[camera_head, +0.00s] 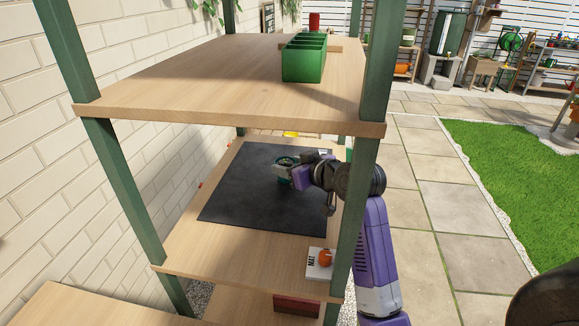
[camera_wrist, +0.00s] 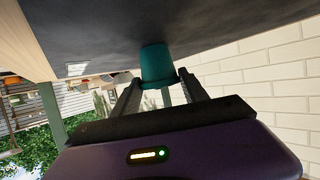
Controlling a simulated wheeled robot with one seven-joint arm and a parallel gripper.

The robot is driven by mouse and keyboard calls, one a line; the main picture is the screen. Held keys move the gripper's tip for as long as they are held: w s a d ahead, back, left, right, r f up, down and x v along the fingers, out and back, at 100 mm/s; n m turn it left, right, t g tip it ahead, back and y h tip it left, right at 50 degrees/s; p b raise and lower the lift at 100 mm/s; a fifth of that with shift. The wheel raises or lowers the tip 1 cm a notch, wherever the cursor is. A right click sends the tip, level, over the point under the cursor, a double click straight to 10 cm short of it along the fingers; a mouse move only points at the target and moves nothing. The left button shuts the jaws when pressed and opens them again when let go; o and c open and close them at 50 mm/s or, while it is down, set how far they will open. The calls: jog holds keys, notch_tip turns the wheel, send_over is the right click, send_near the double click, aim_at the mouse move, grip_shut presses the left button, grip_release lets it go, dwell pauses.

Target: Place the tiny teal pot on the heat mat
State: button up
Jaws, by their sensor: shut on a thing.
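The tiny teal pot (camera_wrist: 157,66) is between the fingers of my gripper (camera_wrist: 158,92) in the wrist view, and the gripper is shut on it. In the head view the pot (camera_head: 284,172) shows over the dark heat mat (camera_head: 240,190), with something dark inside its rim. My gripper (camera_head: 297,174) reaches in from the right, with the arm passing the front right post. The mat lies flat on the middle shelf and also shows in the wrist view (camera_wrist: 100,30). I cannot tell whether the pot touches the mat.
A card marked MAT with an orange object (camera_head: 324,259) sits at the shelf's front right. A green divided tray (camera_head: 304,62) stands on the upper shelf (camera_head: 220,85). Green posts frame the shelves, and a brick wall (camera_head: 60,80) is at left. Much of the mat is bare.

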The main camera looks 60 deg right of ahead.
jog(key=o, duration=1.4)
jog(key=shift+r, duration=0.15)
jog(key=v, duration=1.2)
